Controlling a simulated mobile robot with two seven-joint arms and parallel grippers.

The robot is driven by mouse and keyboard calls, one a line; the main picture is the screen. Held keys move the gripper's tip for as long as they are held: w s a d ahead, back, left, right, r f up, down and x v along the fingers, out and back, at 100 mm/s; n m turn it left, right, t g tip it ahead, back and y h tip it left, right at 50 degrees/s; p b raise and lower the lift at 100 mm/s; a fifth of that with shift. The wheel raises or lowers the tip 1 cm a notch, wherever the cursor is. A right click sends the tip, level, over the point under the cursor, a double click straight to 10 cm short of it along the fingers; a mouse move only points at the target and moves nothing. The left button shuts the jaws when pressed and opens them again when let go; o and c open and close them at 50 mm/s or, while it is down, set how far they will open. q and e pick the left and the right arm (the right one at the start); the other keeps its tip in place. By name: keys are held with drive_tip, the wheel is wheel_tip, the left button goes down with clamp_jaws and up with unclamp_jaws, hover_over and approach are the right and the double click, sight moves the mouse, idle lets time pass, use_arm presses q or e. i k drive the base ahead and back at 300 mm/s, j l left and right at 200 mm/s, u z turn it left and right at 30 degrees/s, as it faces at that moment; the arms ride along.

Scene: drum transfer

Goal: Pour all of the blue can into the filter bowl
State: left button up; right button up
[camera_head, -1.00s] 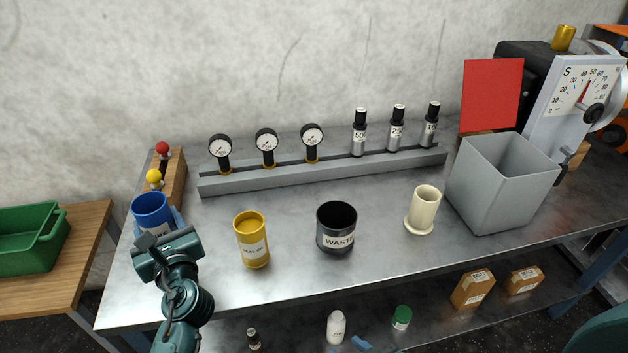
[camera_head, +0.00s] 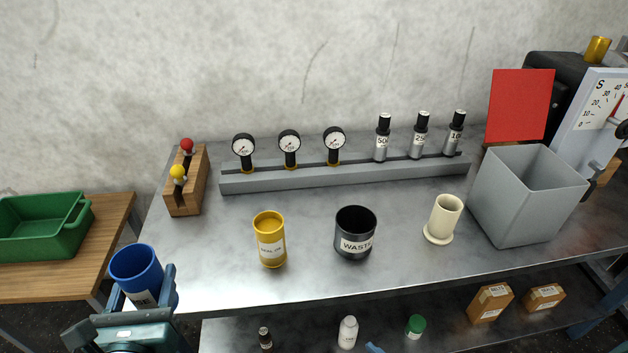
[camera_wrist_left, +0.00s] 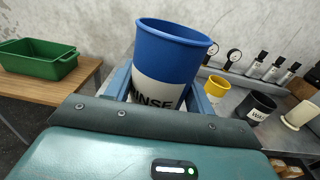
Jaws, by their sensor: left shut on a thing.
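The blue can (camera_head: 136,272) has a white label and is near the table's left front corner. My left gripper (camera_head: 147,288) is shut on it, with a finger on each side. In the left wrist view the can (camera_wrist_left: 172,50) stands nearly upright between the fingers, its label partly reading "RINSE". Its contents are hidden in the wrist view and cannot be made out in the head view. No vessel is plainly marked as the filter bowl. A cream cup with a round foot (camera_head: 444,218) stands right of centre. My right gripper is not in view.
A yellow can (camera_head: 270,240) and a black waste can (camera_head: 355,233) stand mid-table. A grey bin (camera_head: 520,200) is at right. A rail (camera_head: 345,178) with gauges and cylinders runs behind. A wooden block with knobs (camera_head: 186,185) is at back left, a green tray (camera_head: 40,228) further left.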

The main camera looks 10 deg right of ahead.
sight(446, 211)
drive_tip(key=i+l+z, duration=0.2)
drive_tip(key=l, duration=0.2)
drive_tip(key=i+l+z, duration=0.45)
drive_tip(key=l, duration=0.25)
drive_tip(key=k, duration=0.1)
